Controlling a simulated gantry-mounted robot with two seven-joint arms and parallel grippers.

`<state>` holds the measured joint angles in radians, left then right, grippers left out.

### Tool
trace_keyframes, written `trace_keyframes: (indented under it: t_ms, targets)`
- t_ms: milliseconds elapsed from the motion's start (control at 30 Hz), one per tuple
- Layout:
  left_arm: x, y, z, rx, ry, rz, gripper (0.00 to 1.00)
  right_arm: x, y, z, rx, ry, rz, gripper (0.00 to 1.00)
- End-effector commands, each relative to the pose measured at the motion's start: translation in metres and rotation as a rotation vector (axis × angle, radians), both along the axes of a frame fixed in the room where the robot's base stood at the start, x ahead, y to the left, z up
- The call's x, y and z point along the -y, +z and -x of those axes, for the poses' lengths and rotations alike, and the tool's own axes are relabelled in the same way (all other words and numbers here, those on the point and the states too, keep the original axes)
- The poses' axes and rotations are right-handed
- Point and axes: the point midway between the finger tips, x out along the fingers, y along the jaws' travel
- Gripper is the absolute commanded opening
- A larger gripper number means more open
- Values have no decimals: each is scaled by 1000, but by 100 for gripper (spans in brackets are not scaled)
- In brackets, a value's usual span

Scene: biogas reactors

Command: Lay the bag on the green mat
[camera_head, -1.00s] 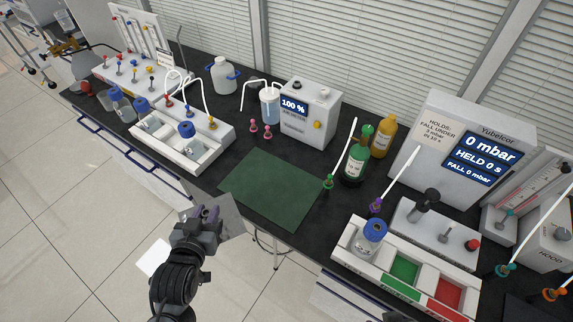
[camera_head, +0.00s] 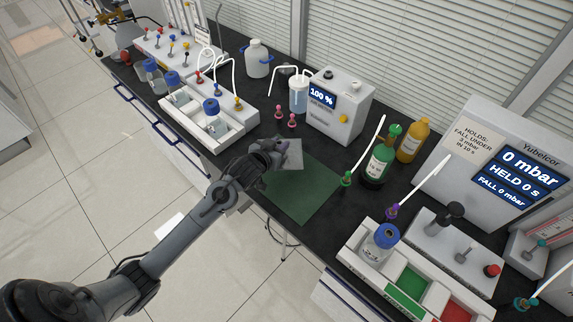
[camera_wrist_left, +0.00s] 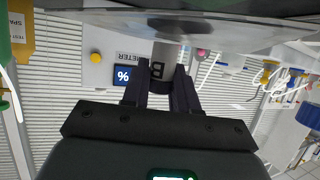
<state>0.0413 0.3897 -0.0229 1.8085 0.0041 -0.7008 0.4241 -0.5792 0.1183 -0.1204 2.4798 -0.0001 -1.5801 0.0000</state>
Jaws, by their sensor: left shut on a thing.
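My left gripper (camera_head: 273,152) is shut on the bag (camera_head: 291,155), a flat, greyish, translucent sheet. In the head view the bag covers the upper left part of the green mat (camera_head: 307,190); I cannot tell whether it touches the mat. In the left wrist view the bag (camera_wrist_left: 205,32) stretches across the top, beyond the fingers (camera_wrist_left: 162,85). My right gripper is not in view.
Two pink-red stoppers (camera_head: 285,119) stand behind the mat, near the white meter box (camera_head: 343,112). A green bottle (camera_head: 378,165) and a green-based tube (camera_head: 347,178) stand to its right. A white rack (camera_head: 212,119) is at left, a tray with a blue-capped bottle (camera_head: 381,243) at front right.

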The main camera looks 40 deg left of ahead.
Motion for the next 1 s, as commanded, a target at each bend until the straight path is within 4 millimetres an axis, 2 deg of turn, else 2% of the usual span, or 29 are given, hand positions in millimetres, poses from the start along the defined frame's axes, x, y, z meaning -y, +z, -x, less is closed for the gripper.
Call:
trace_keyframes:
  t_ms: [33,133,367,633,1000]
  targets:
    - [0,-11,0,-3,1,0,0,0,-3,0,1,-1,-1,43]
    - [0,-24,0,-2,1,0,0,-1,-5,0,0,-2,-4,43]
    - [0,-36,0,0,1,0,0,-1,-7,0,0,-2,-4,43]
    - [0,-66,1,-1,0,-2,0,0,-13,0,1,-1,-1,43]
    - [0,-70,0,1,1,-1,0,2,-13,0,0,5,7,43]
